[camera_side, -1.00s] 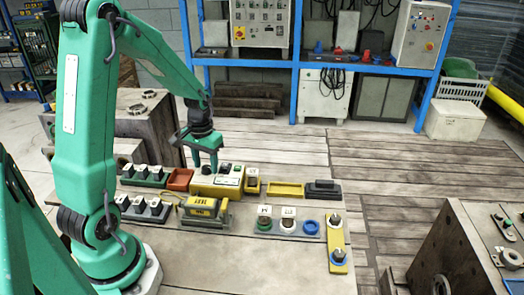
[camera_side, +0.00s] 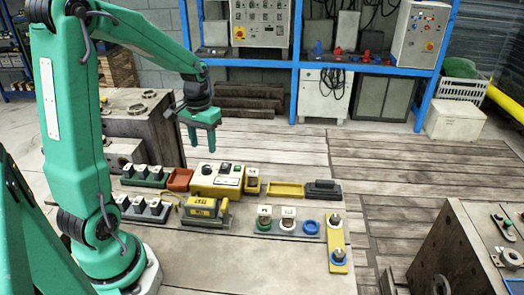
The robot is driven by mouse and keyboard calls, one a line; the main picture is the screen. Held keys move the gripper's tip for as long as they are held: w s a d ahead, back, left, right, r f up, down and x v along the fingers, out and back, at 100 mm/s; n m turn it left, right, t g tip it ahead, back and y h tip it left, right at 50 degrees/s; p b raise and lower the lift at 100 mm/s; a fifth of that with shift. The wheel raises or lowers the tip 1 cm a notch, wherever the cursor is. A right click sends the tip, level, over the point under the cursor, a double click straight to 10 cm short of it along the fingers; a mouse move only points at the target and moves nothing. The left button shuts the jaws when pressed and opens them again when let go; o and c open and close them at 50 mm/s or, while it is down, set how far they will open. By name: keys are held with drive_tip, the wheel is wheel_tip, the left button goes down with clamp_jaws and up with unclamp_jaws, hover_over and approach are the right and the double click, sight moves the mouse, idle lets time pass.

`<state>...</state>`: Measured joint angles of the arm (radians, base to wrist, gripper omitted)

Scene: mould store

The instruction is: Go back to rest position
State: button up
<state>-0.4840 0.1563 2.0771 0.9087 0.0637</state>
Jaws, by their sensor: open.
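My gripper (camera_side: 203,146) hangs from my green arm, fingers pointing down. It is open and empty. It is above and behind the yellow control box (camera_side: 215,181), clear of everything on the work table (camera_side: 200,255). The box has a black knob and a light-coloured panel on top, and stands upright at the back of the table.
Around the box are a red tray (camera_side: 180,179), a yellow tray (camera_side: 286,190), a black block (camera_side: 323,191) and a yellow-labelled device (camera_side: 203,213). A blue shelf rack (camera_side: 345,60) stands behind. The table's front is clear.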

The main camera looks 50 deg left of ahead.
drive_tip(key=shift+r, duration=0.2)
drive_tip(key=s+d+r+m+t, duration=0.2)
drive_tip(key=s+d+r, duration=0.3)
drive_tip(key=d, duration=0.3)
drive_tip(key=s+d+r+m+t, duration=0.2)
drive_tip(key=s+d+r, duration=0.3)
drive_tip(key=d, duration=0.4)
drive_tip(key=shift+r+m+t, duration=0.4)
drive_tip(key=shift+r+t, duration=0.15)
drive_tip(key=shift+t, duration=0.25)
